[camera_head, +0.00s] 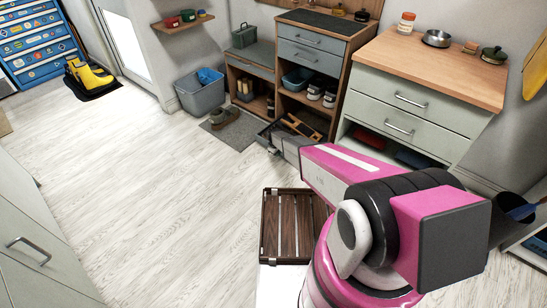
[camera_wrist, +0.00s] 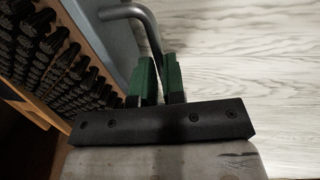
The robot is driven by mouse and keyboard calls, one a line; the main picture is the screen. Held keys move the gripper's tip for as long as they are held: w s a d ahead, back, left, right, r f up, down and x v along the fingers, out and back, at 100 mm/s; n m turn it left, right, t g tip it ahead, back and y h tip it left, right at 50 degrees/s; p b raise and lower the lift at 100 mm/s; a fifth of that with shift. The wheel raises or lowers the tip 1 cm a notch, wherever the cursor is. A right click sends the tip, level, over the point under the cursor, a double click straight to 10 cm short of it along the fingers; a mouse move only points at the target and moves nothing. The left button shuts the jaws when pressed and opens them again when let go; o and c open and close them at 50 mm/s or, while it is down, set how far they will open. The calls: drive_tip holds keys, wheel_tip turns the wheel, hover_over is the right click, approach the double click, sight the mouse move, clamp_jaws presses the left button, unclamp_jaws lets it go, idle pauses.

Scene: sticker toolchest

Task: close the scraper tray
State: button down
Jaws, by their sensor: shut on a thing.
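The scraper tray (camera_head: 301,127) is pulled out low at the foot of the wooden cabinet, with dark contents and a light wood frame showing. In the wrist view, rows of dark bristles (camera_wrist: 55,55) sit beside a blue-grey front panel (camera_wrist: 95,22). A grey bar handle (camera_wrist: 146,22) stands out from this panel. My gripper (camera_wrist: 160,68) has its green-padded fingers closed on the handle. In the head view my gripper (camera_head: 272,140) is at the tray's front, and my arm hides part of the tray.
A grey bin (camera_head: 199,97) and shoes on a mat (camera_head: 236,131) are left of the tray. A pale drawer unit (camera_head: 400,105) stands to the right. A brown slatted rack (camera_head: 288,225) is near my base. The floor at left is clear.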

sight(299, 132)
drive_tip(key=w+d, duration=0.5)
drive_tip(key=w, duration=0.1)
drive_tip(key=w+d, duration=0.5)
drive_tip(key=w, duration=0.2)
drive_tip(key=w+d, duration=0.5)
drive_tip(key=w, duration=0.1)
drive_tip(key=shift+w, duration=0.15)
drive_tip(key=c, duration=1.2)
unclamp_jaws()
drive_tip(key=shift+w+d, duration=0.1)
drive_tip(key=shift+r, duration=0.15)
wheel_tip(299, 132, up, 10)
drive_tip(key=s+a, duration=0.1)
drive_tip(key=shift+s+a+r, duration=0.2)
drive_tip(key=shift+s, duration=0.2)
